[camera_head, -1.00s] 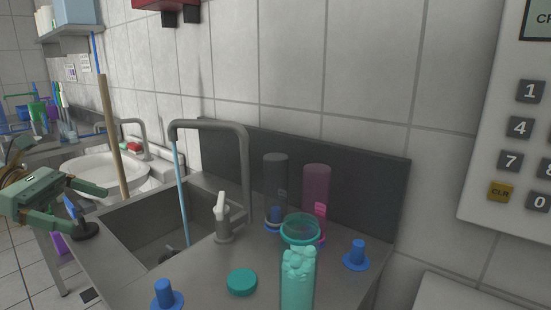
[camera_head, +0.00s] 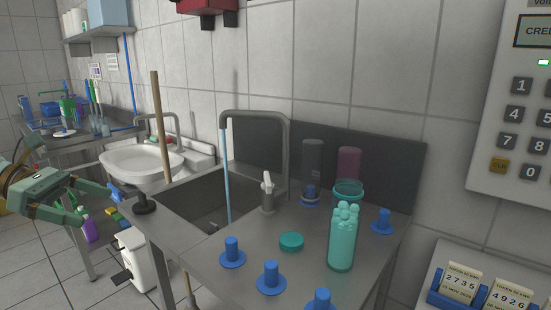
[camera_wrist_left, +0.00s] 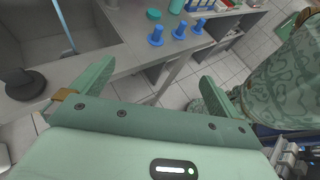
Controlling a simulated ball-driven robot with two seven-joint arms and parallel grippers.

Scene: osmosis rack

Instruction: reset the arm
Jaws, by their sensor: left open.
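My left gripper (camera_head: 100,203) reaches in from the left in the head view. Its jaws are open, with nothing between them. In the left wrist view the two spread green fingers (camera_wrist_left: 158,75) point toward the counter's front edge. My right gripper shows in neither view.
A steel counter (camera_head: 195,243) holds a sink with a running tap (camera_head: 284,150), blue pegs (camera_head: 232,252), a teal lid (camera_head: 291,242) and a teal jar of balls (camera_head: 342,240). A white bin (camera_head: 135,258) stands on the tiled floor below.

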